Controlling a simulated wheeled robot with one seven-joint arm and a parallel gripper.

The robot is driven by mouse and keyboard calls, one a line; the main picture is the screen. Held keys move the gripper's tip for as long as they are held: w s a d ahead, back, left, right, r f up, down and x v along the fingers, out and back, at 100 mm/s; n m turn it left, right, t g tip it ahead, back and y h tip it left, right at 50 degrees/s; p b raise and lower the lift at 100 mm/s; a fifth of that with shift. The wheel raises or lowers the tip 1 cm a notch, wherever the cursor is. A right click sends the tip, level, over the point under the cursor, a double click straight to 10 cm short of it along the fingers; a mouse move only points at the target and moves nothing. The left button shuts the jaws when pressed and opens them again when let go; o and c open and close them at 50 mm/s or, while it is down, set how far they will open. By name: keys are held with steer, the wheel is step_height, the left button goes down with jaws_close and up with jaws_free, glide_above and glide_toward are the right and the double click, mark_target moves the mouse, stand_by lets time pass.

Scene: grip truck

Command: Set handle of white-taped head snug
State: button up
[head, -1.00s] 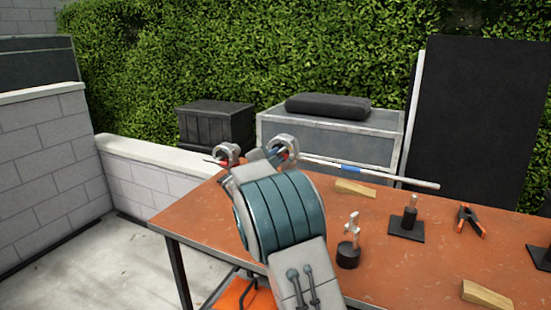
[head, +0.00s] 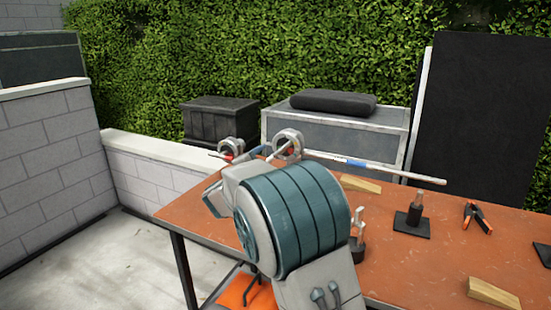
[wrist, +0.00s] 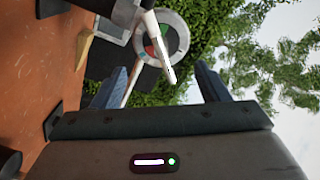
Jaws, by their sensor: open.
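Two grey round grip heads show beyond my arm in the head view: a left one (head: 231,148) with red on it and a larger right one (head: 288,144). A long pale rod (head: 400,175) with a blue band runs right from the right head. In the wrist view, a grey ringed head (wrist: 177,28) has a red and green face, and a pale bar-like handle (wrist: 158,48) crosses it. My gripper (wrist: 160,86) is open, with the handle's lower end between and ahead of its fingers. I cannot make out white tape or whether a finger touches the handle.
On the orange table (head: 400,265) stand a black-based post (head: 412,218), an orange-tipped clamp (head: 477,217) and wooden wedges (head: 493,294). Another post is partly hidden by my arm. A black panel (head: 485,110) stands behind right; paved floor (head: 100,255) is clear at left.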

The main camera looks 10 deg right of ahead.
steer(key=v, duration=0.5)
